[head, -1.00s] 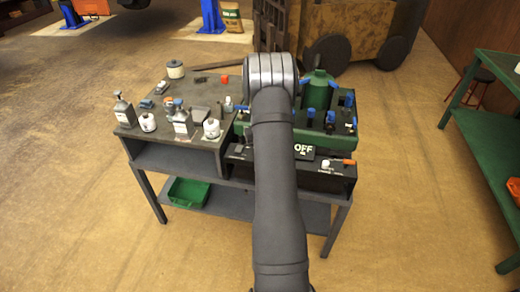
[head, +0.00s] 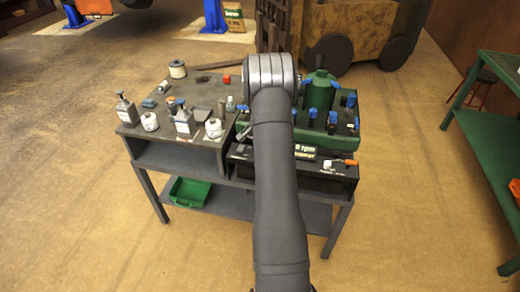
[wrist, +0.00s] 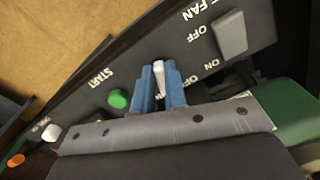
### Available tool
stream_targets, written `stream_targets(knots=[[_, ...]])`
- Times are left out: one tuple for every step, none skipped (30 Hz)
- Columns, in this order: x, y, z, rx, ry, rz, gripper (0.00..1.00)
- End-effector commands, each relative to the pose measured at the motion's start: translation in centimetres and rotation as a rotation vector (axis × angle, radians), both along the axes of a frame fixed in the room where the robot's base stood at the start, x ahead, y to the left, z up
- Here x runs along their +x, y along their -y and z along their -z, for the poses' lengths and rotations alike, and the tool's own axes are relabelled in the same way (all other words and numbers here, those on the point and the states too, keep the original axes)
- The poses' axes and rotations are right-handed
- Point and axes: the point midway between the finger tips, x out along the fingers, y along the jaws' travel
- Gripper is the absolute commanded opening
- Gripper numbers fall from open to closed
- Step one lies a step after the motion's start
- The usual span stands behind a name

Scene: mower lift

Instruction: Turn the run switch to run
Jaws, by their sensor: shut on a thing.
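In the wrist view, the blue fingers of my gripper (wrist: 160,88) are closed around a small white switch lever (wrist: 159,70) on a dark control panel (wrist: 130,68). The lever's tip stands out between the fingertips. The lettering beside it is partly covered, so I cannot read its position. A green START button (wrist: 119,98) is just left of the fingers. In the head view, my arm hides the gripper and lever.
A grey FAN rocker (wrist: 230,34) marked OFF and ON is right of the fingers. A white knob (wrist: 51,132) and an orange part (wrist: 16,160) are at lower left. Bottles and canisters stand on the bench (head: 190,85), beside a green block (head: 335,138) with blue-topped fittings.

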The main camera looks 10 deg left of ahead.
Motion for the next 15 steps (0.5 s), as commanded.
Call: stream_targets(knots=[[0.07, -0.06, -0.07, 0.0, 0.002, 0.029, 0.0], [0.08, -0.08, -0.07, 0.0, 0.002, 0.046, 0.0], [0.1, -0.09, -0.07, 0.0, 0.002, 0.069, 0.0], [0.1, -0.11, -0.07, 0.0, 0.002, 0.083, 0.0], [0.11, -0.12, -0.07, 0.0, 0.002, 0.098, 0.0], [0.12, -0.14, -0.07, 0.0, 0.002, 0.114, 0.0], [0.13, -0.15, -0.08, 0.0, 0.002, 0.126, 0.0], [0.13, -0.16, -0.08, 0.0, 0.002, 0.135, 0.0], [0.15, -0.17, -0.08, 0.0, 0.002, 0.148, 0.0], [0.15, -0.18, -0.08, 0.0, 0.002, 0.156, 0.0], [0.15, -0.18, -0.08, 0.0, 0.002, 0.162, 0.0], [0.16, -0.19, -0.08, 0.0, 0.002, 0.17, 0.0], [0.17, -0.19, -0.08, 0.0, 0.002, 0.175, 0.0], [0.17, -0.19, -0.08, 0.0, 0.002, 0.179, 0.0], [0.18, -0.2, -0.09, 0.0, 0.002, 0.183, 0.0]])
